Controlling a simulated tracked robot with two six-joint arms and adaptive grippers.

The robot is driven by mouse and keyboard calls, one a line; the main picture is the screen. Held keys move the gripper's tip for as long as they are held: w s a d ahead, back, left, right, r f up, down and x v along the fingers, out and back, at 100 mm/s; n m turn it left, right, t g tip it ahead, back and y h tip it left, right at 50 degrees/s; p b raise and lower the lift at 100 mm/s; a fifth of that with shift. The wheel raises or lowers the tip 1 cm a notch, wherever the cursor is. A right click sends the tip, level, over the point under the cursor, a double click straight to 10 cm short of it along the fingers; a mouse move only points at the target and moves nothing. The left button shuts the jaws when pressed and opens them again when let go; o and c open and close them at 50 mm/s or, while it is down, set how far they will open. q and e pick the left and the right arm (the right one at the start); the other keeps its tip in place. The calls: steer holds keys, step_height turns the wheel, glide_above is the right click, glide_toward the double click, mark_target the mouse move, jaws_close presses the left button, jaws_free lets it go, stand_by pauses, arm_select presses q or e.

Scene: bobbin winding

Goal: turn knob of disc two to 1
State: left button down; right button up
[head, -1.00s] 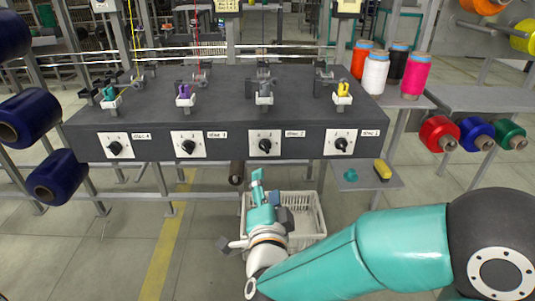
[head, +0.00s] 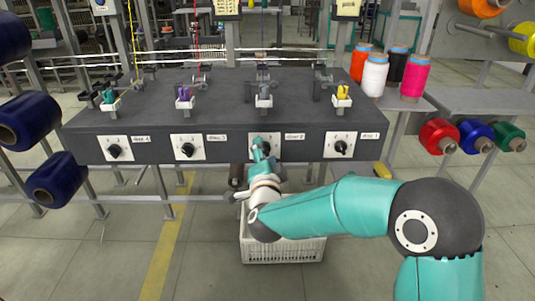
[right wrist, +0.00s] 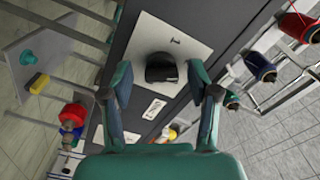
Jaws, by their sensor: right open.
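The disc two knob plate (head: 276,138) is on the front of the dark bench, second from the right. My right gripper (head: 262,147) is in front of it and largely hides its knob in the head view. In the right wrist view, the black knob (right wrist: 162,68) stands on its white plate (right wrist: 198,50), with a mark above it. My right gripper (right wrist: 160,78) is open, with one finger on either side of the knob. Contact cannot be told. My left gripper is not in view.
The disc one knob (head: 341,147) is to the right, and the disc three knob (head: 188,149) and disc four knob (head: 115,151) are to the left. A white crate (head: 282,250) stands on the floor below. Thread cones (head: 375,75) stand at the back right.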

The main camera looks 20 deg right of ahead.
steer(key=c, duration=1)
steer(key=shift+d, duration=0.55)
jaws_close()
steer(key=shift+c, duration=0.7)
jaws_free()
steer(key=shift+a, duration=0.5)
steer(key=shift+a+f, duration=0.1)
steer(key=shift+a+f+n, duration=0.1)
steer(key=shift+n, duration=0.2)
jaws_close()
